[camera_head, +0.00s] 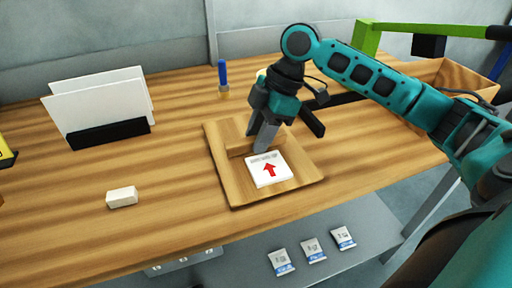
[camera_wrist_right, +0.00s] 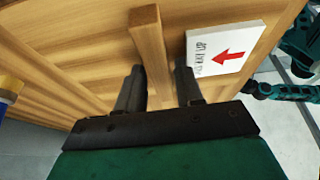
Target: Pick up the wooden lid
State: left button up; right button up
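The wooden lid (camera_head: 228,183) lies on the table as a flat square board with a raised wooden bar handle (camera_head: 236,138). A white label with a red arrow (camera_head: 268,169) is on its top. In the right wrist view the bar handle (camera_wrist_right: 149,42) runs between the two fingers of my right gripper (camera_wrist_right: 160,85), with the label (camera_wrist_right: 226,50) to the right. My right gripper (camera_head: 265,140) points down at the handle, fingers apart on either side of it. A narrow gap shows on the right side; contact on the left cannot be told. My left gripper is not in view.
A black holder (camera_head: 108,133) with white panels stands at the left, and a white block (camera_head: 122,197) lies in front. A blue-handled tool (camera_head: 222,75) stands behind the lid. A wooden box (camera_head: 455,75) is at the back right. Small packets (camera_head: 312,250) lie on a lower shelf.

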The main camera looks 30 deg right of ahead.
grip_shut()
jog(key=shift+r, duration=0.15)
